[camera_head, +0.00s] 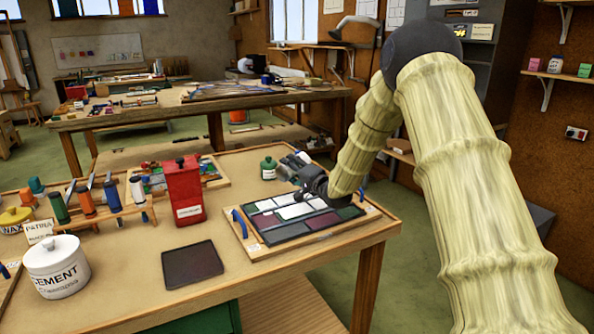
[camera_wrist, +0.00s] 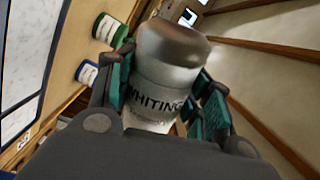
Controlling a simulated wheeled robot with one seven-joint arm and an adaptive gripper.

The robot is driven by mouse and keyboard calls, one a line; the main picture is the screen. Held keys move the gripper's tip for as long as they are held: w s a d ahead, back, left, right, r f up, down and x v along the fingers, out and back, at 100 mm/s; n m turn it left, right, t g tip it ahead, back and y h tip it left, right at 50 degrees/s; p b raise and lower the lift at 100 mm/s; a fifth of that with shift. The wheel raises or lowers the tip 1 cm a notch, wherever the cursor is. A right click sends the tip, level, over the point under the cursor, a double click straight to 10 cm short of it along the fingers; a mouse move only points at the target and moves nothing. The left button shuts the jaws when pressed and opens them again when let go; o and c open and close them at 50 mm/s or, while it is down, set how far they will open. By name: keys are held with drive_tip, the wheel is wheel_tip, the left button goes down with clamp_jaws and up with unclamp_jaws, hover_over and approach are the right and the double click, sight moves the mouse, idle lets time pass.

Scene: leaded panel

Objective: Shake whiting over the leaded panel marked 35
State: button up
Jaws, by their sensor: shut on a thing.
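My gripper (camera_head: 310,184) is over the far edge of a leaded panel (camera_head: 290,231) on the front bench. In the wrist view my gripper (camera_wrist: 165,98) is shut on a grey metal shaker (camera_wrist: 158,78) lettered WHITING, between teal finger pads. In the head view the shaker is not clearly made out beside the gripper. The panel has white, green and purple panes with dark leads and lies in a wooden frame with blue-handled parts. The number 35 cannot be read. Pale panes at the left of the wrist view (camera_wrist: 22,62) look like part of a panel.
A red can (camera_head: 183,192) stands left of the panel, in front of another framed panel. A dark flat tray (camera_head: 192,264) and a white CEMENT pot (camera_head: 57,268) are at the front left. A green-lidded jar (camera_head: 268,169) stands behind the panel. Bare bench lies around the tray.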

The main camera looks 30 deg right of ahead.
drive_tip(key=shift+a+b, duration=1.4)
drive_tip(key=shift+a, duration=3.45)
drive_tip(key=shift+s+p, duration=0.95)
drive_tip(key=shift+s, duration=5.25)
drive_tip(key=w+d+f+m+p, duration=0.1)
drive_tip(key=d+m+p, duration=1.1)
drive_tip(key=d, duration=1.7)
drive_tip(key=shift+f+m+p, duration=0.3)
drive_tip(key=shift+m+p, duration=0.1)
drive_tip(key=shift+p, duration=0.85)
